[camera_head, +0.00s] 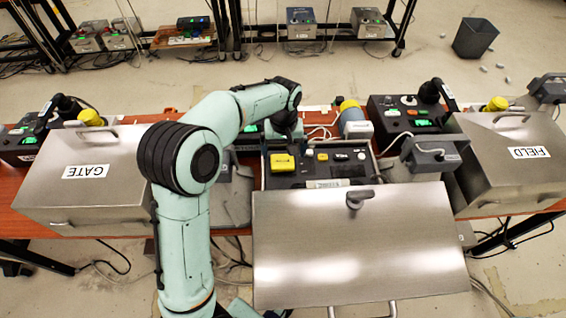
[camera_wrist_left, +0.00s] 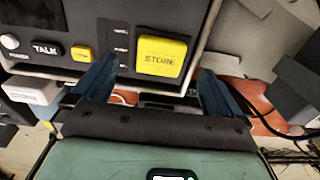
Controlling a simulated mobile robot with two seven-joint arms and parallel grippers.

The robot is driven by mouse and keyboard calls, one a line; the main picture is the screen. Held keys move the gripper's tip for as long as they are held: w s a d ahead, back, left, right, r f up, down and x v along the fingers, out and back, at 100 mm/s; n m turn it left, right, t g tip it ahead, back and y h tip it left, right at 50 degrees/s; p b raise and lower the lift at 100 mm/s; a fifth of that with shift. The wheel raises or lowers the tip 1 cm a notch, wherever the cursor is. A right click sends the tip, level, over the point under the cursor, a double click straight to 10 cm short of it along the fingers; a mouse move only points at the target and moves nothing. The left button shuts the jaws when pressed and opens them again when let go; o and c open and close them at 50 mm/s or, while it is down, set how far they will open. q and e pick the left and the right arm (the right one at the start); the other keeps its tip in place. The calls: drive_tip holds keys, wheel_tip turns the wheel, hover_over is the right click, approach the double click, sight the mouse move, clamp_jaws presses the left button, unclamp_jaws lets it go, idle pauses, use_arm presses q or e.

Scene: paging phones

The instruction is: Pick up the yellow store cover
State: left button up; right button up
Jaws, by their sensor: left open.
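The yellow store cover (camera_head: 282,162) sits on the dark panel of the middle phone unit (camera_head: 335,155). In the left wrist view the cover (camera_wrist_left: 162,55) is a yellow block marked STORE, upright in the picture. My left gripper (camera_wrist_left: 158,72) is open, with one blue finger on either side of the cover's lower edge in the picture. No contact between the fingers and the cover shows. In the head view my left gripper (camera_head: 284,128) is beside the cover's far side, partly hidden by its own wrist. My right gripper is in neither view.
A smaller yellow button (camera_wrist_left: 81,54) beside TALK is on the same panel. A metal lid (camera_head: 355,260) with a handle extends in front of the unit. Metal boxes marked GATE (camera_head: 110,190) and FIELD (camera_head: 515,165) flank it. Cables and a white-yellow lamp (camera_head: 353,122) stand behind.

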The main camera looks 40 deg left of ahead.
sight(283, 164)
use_arm(q)
drive_tip(key=shift+a+f, duration=0.2)
drive_tip(key=shift+f, duration=2.95)
drive_tip(key=shift+c, duration=0.3)
drive_tip(key=c, duration=1)
